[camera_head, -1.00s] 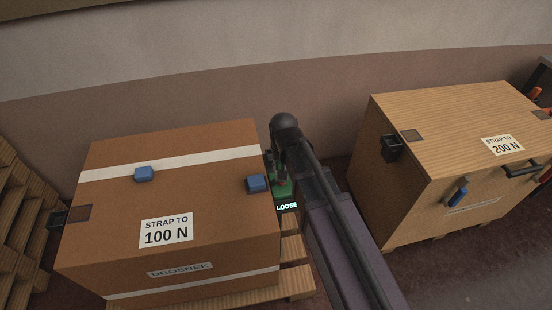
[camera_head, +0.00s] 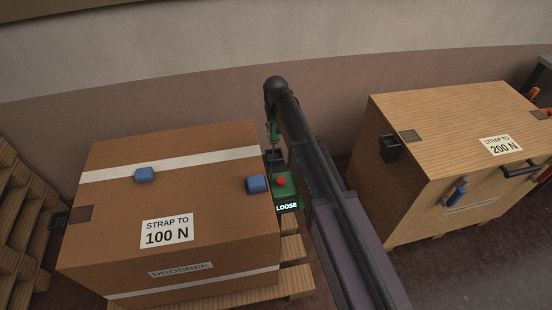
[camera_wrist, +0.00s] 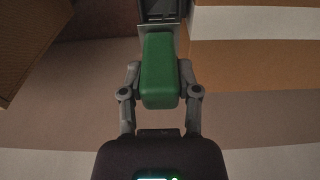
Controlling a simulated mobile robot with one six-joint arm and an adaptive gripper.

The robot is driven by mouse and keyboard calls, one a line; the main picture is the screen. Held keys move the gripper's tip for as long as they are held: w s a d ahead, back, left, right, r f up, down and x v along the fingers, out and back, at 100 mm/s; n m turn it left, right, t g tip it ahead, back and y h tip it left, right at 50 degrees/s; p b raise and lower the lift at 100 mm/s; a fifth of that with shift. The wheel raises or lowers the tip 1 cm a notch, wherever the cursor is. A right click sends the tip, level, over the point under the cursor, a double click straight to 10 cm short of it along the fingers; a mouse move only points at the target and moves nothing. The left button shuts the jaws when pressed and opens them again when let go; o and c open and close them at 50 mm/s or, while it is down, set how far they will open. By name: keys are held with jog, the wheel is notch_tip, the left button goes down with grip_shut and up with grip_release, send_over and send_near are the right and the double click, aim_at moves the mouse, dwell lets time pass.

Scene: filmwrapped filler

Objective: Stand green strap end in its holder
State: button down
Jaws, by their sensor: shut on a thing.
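The green strap end (camera_wrist: 160,75) is a rounded block between the two fingers of my gripper (camera_wrist: 160,88) in the wrist view. My gripper is shut on it. In the head view the strap end (camera_head: 273,133) is a small green piece below the dark end of my arm, beside the brown carton's far right corner. A dark open holder (camera_head: 275,157) shows just below it. In the wrist view a grey and dark bracket (camera_wrist: 160,12) lies right beyond the strap end; I cannot tell whether they touch.
A green unit (camera_head: 288,192) with a red button and a LOOSE display sits beside the carton (camera_head: 110,250), close to my arm. Blue blocks (camera_head: 144,175) lie on the carton. A wooden crate (camera_head: 405,190) stands right; stacked pallets (camera_head: 20,215) stand left.

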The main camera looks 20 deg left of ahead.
aim_at(274, 140)
jog(key=shift+f, duration=0.15)
notch_tip(274, 140, down, 6)
jog(key=b, duration=0.6)
jog(key=shift+f+b, duration=1.9)
jog(key=shift+b, duration=0.1)
jog(key=shift+f, duration=0.1)
jog(key=shift+c, duration=1.7)
grip_release()
jog(key=shift+r, duration=0.2)
jog(key=r+p, duration=0.4)
jog(key=s+r+p, duration=0.1)
jog(key=r+p, duration=0.6)
jog(key=p, duration=0.1)
jog(key=shift+s+d+r, duration=0.15)
jog(key=shift+d+r, duration=0.25)
